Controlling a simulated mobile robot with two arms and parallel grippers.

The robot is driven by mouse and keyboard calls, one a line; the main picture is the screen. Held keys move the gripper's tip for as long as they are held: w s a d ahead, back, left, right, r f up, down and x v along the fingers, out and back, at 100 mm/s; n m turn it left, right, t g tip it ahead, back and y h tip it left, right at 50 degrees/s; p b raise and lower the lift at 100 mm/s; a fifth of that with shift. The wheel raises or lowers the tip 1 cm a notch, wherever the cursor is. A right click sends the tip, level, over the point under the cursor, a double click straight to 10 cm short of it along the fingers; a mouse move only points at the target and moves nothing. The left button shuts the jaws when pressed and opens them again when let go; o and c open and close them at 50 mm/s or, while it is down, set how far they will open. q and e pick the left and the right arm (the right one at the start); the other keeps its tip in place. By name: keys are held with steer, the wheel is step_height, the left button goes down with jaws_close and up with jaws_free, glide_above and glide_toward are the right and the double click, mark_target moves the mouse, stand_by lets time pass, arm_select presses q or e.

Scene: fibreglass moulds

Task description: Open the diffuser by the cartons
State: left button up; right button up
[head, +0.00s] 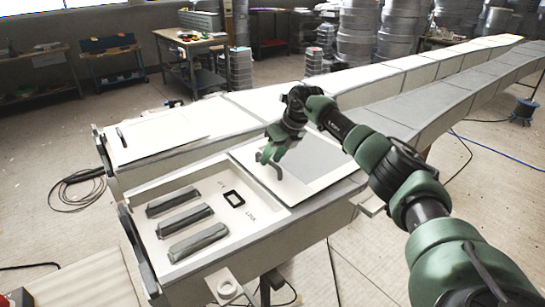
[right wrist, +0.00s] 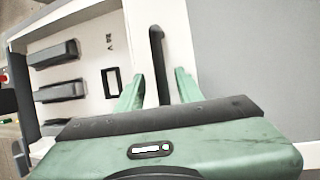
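A pale panel (head: 330,168) with a grey middle lies across the top of the near mould, to the right of an open recess. A dark curved handle (head: 275,171) stands at the panel's left edge; it also shows as a dark bar in the right wrist view (right wrist: 156,60). My right gripper (head: 266,157) is over this handle. Its green fingers (right wrist: 158,88) are apart, one on each side of the bar, with gaps visible. Which panel is the diffuser by the cartons cannot be told; no cartons are clearly seen. My left gripper is not in view.
The open recess (head: 178,262) holds three dark grey blocks (head: 185,218) and a black square frame (head: 234,198). A second white panel (head: 165,133) with a dark handle (head: 121,138) lies behind. Cables (head: 75,190) lie on the floor at left. Workbenches stand at the back.

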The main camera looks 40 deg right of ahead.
steer(key=b+v, duration=0.1)
steer(key=v, duration=0.6)
steer(key=shift+r+b, duration=0.3)
steer(key=shift+r, duration=0.05)
steer(key=shift+s+d, duration=0.1)
steer(key=shift+s, duration=0.1)
